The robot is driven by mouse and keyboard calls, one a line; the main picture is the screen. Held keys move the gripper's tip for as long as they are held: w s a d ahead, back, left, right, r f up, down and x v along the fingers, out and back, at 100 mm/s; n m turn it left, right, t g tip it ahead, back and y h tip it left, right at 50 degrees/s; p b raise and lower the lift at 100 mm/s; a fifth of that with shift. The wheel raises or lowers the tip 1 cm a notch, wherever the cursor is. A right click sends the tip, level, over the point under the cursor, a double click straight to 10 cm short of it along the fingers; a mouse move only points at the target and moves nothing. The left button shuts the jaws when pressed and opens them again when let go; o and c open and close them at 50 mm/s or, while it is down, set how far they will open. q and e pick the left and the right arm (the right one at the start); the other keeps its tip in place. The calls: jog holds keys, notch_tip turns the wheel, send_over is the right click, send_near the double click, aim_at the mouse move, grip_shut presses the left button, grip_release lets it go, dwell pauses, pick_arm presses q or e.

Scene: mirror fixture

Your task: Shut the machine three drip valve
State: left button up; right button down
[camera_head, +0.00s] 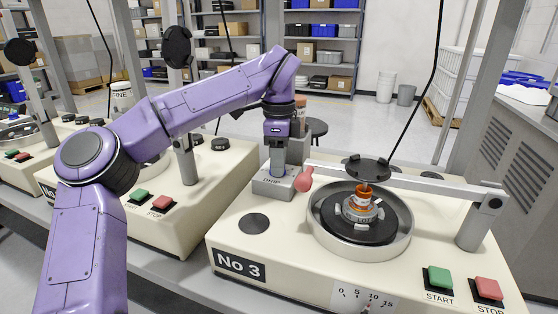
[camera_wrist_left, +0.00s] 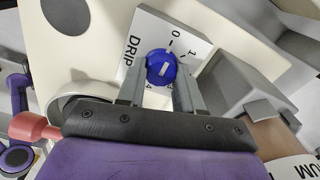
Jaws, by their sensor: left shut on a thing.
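The machine labelled No 3 (camera_head: 239,264) has a grey drip valve box (camera_head: 271,187) at its back left. In the wrist view, a round blue knob (camera_wrist_left: 161,68) with a short white mark sits on the pale DRIP plate (camera_wrist_left: 186,42), which carries a 0 and a 1 beyond the knob; other digits are partly covered. My left gripper (camera_head: 278,164) reaches down onto the box from above. In the wrist view its two grey fingers (camera_wrist_left: 160,80) are shut on the knob, one on each side. The knob is hidden in the head view. My right gripper is not in view.
A long lever (camera_head: 400,180) with a pink ball end (camera_head: 303,180) lies close right of the gripper. A round metal pan (camera_head: 365,248) holds an orange-topped part. Green START (camera_head: 438,278) and red STOP (camera_head: 488,289) buttons are at the front right. Another machine stands left.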

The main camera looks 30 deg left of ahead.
pick_arm(q)
jog(key=o, duration=1)
jog(key=shift+a, duration=0.1)
jog(key=shift+o, duration=0.2)
notch_tip(320, 180, up, 10)
jog(key=p, duration=0.2)
jog(key=shift+r+p, duration=0.25)
jog(key=shift+p, duration=0.05)
